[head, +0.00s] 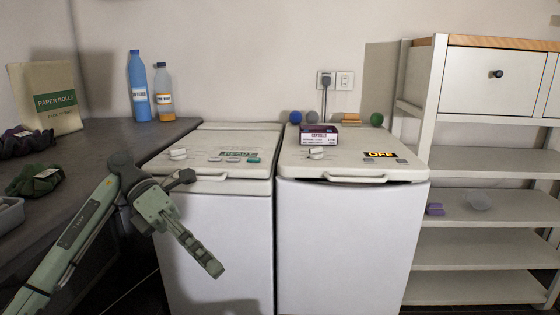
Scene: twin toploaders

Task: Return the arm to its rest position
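My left arm comes in from the lower left, bends at a dark joint above the counter's front edge and points down to the right. Its gripper (208,264) hangs in front of the left toploader (225,235), below the lid edge. Nothing shows held at its tip. The fingers overlap from this angle, so I cannot tell whether they are open or shut. My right arm and gripper are not in view.
Both toploaders have lids down; the right toploader (345,240) shows "OFF" and bears a capsules box (319,136). A dark counter (105,145) at left holds a blue bottle (138,85), an orange bottle (163,95) and a paper bag (45,98). A shelf unit (480,205) stands at right.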

